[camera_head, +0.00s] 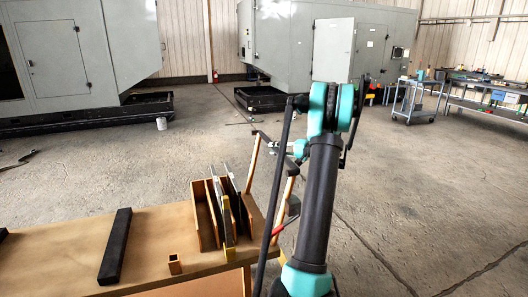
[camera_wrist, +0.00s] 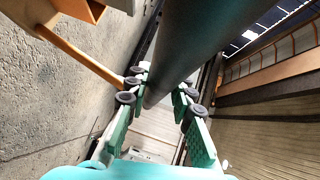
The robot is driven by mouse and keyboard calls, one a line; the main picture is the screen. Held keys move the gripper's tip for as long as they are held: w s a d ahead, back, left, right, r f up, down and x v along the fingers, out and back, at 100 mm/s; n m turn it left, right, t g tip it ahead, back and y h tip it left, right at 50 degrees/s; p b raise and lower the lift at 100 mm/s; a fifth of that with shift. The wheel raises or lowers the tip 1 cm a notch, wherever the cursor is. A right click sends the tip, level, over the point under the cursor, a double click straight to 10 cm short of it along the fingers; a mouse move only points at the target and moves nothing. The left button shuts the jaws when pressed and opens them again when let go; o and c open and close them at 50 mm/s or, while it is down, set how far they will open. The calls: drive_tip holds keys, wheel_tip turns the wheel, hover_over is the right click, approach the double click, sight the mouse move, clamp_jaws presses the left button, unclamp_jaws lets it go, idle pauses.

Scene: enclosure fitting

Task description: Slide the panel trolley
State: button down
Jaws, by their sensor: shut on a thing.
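The panel trolley (camera_head: 75,232) has a wooden deck at the lower left of the head view. A slotted wooden rack (camera_head: 204,222) on it holds several thin upright panels (camera_head: 228,205). Orange posts (camera_head: 252,162) rise at its right end to a dark handle bar (camera_head: 262,136). My gripper (camera_head: 292,150) is at this bar, partly hidden by my arm. In the wrist view my gripper (camera_wrist: 158,98) has its fingers on both sides of the thick dark handle bar (camera_wrist: 190,40), shut on it. An orange post (camera_wrist: 75,53) meets the bar at the left.
Grey enclosures (camera_head: 75,50) stand on dark bases at the back. A cart (camera_head: 415,100) and a workbench (camera_head: 490,100) stand at the right. The concrete floor between is mostly clear.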

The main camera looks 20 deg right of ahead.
drive_tip(key=d, duration=2.1)
drive_tip(key=shift+d, duration=0.3)
drive_tip(key=c, duration=1.3)
unclamp_jaws()
drive_tip(key=shift+d, duration=0.1)
drive_tip(key=v, duration=1.2)
